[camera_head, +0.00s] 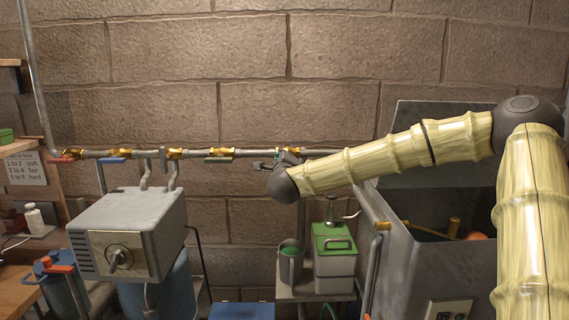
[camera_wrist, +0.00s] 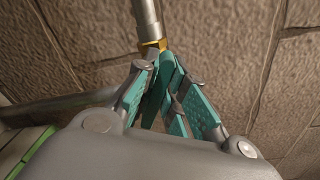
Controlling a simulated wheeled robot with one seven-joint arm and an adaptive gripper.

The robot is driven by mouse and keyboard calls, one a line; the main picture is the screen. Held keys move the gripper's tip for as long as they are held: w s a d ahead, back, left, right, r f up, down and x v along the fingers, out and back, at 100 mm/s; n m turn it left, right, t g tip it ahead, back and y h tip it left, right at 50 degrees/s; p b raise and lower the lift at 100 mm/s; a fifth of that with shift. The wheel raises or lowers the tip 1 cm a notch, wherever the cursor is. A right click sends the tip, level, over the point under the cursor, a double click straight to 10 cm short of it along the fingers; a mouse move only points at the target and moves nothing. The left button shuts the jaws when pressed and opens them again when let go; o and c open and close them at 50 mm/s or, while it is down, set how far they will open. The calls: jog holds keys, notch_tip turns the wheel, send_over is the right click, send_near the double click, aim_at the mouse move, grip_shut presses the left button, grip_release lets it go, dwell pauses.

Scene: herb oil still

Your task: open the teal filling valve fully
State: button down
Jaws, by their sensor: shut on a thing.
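The teal filling valve sits on the wall pipe; in the head view a small teal part (camera_head: 278,153) shows just above my gripper (camera_head: 264,166). In the wrist view its brass body (camera_wrist: 156,44) is at the end of a grey pipe, and its teal lever (camera_wrist: 157,92) lies between the fingers of my gripper (camera_wrist: 162,70). The fingers have teal pads of much the same colour, so the lever's edges are hard to make out. My gripper is shut on the lever. My arm hides part of the valve in the head view, and the lever's exact angle there cannot be told.
The wall pipe (camera_head: 140,154) carries other brass valves with red (camera_head: 64,160), blue (camera_head: 110,160) and green (camera_head: 220,159) levers to the left. Below stand a grey box with a dial (camera_head: 130,232), a green-topped canister (camera_head: 333,255) and an open metal tank (camera_head: 430,270).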

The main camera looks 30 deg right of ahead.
jog(key=n, duration=0.3)
jog(key=f+n+b, duration=0.1)
jog(key=n, duration=0.1)
jog(key=shift+a+n, duration=0.1)
jog(key=shift+n, duration=0.3)
dwell(0.4)
jog(key=c, duration=1.5)
grip_release()
jog(key=shift+s, duration=0.1)
jog(key=v, duration=1.1)
jog(key=shift+s+a, duration=0.15)
jog(key=shift+s, duration=0.2)
